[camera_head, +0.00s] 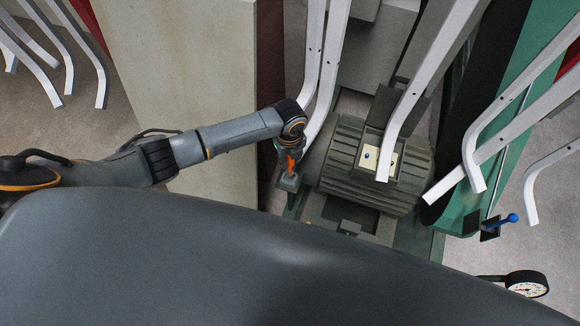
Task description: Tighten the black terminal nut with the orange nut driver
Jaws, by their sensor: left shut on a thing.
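My left arm reaches in from the left, and its gripper (284,148) points down beside the ribbed motor. It is shut on the orange nut driver (289,164), of which only a short orange part shows below the gripper. The driver is over a small grey-green block (289,182) to the left of the motor; I cannot tell whether they touch. The open terminal box (367,173) on the motor shows a cream panel with small dark and blue spots. I cannot make out the black terminal nut among them. My right gripper is not in view.
The ribbed grey motor (345,150) stands right of my left gripper. Bent white chair frames (322,80) hang close above it, one (415,90) crossing the terminal box. A blue-knobbed lever (507,220) and a round gauge (526,284) are at lower right.

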